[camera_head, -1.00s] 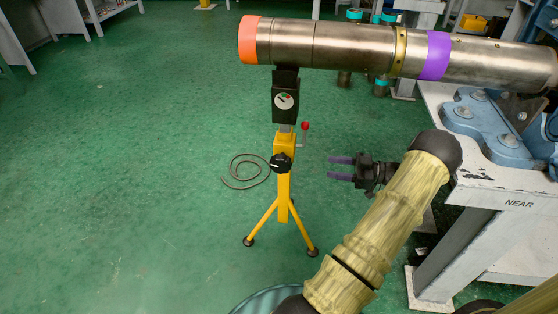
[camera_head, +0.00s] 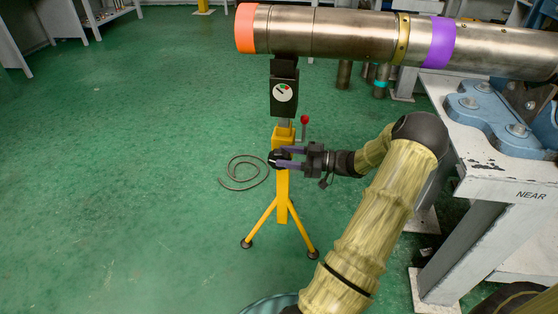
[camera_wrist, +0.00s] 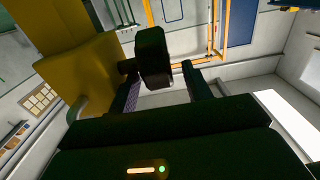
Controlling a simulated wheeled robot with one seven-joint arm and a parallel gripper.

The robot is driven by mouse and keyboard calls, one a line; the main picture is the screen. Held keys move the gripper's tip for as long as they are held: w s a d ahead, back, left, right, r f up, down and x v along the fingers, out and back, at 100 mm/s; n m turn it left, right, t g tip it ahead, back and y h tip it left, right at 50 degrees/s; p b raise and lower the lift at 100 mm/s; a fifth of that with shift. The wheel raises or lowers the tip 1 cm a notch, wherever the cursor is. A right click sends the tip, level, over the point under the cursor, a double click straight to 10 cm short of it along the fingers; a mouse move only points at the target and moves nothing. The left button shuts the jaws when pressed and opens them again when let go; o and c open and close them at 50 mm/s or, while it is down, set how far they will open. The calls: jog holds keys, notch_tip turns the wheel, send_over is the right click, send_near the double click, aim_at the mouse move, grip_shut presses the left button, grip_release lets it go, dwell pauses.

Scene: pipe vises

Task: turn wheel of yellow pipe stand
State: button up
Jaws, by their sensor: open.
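The yellow pipe stand (camera_head: 282,187) stands upright on its three legs under the steel pipe (camera_head: 350,35). Its black wheel (camera_head: 273,160) is on the front of the yellow column. My gripper (camera_head: 284,157) is at the wheel, with its purple fingers pointing left and partly covering it in the head view. In the wrist view the dark wheel (camera_wrist: 152,57) sits between the tips of my open fingers (camera_wrist: 160,90), with the yellow column (camera_wrist: 85,75) on the left. I cannot tell whether either finger touches the wheel.
A red-knobbed lever (camera_head: 304,120) rises just above my gripper. A dial (camera_head: 284,93) sits below the pipe. The bench (camera_head: 490,190) with a blue vise (camera_head: 490,115) is close on the right. A dark cable (camera_head: 243,172) lies on otherwise open floor at left.

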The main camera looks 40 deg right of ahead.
jog(key=shift+x, duration=1.3)
jog(key=shift+d, duration=0.1)
jog(key=c, duration=1)
jog(key=shift+o, duration=0.2)
jog(key=shift+s, duration=0.1)
